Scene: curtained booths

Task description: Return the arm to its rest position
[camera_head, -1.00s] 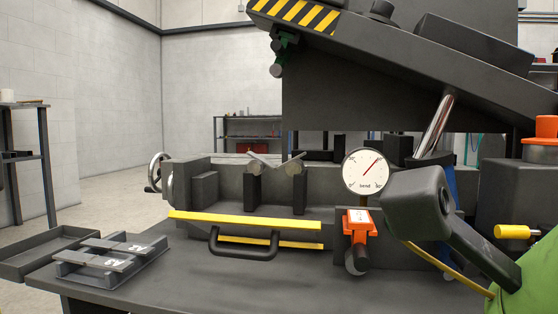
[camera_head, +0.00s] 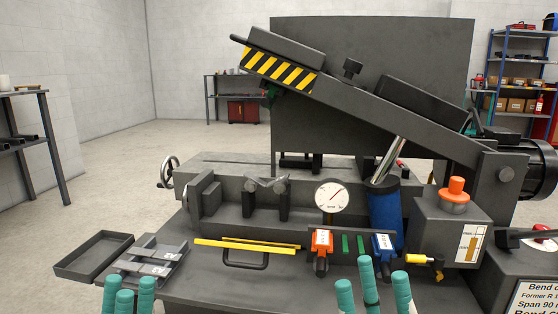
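My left gripper (camera_head: 129,294) is at the lower left edge, with teal fingertips pointing up. Its fingertips stand apart with nothing seen between them. My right gripper (camera_head: 373,288) is at the bottom, right of the middle. Its teal fingertips are spread and hold nothing visible. Both grippers show in front of the bench (camera_head: 230,287); whether they touch it cannot be told. The palms and most of both arms are out of the picture.
A bending machine with a raised, striped arm (camera_head: 283,70) fills the middle. A shallow tray (camera_head: 80,270) lies at left.

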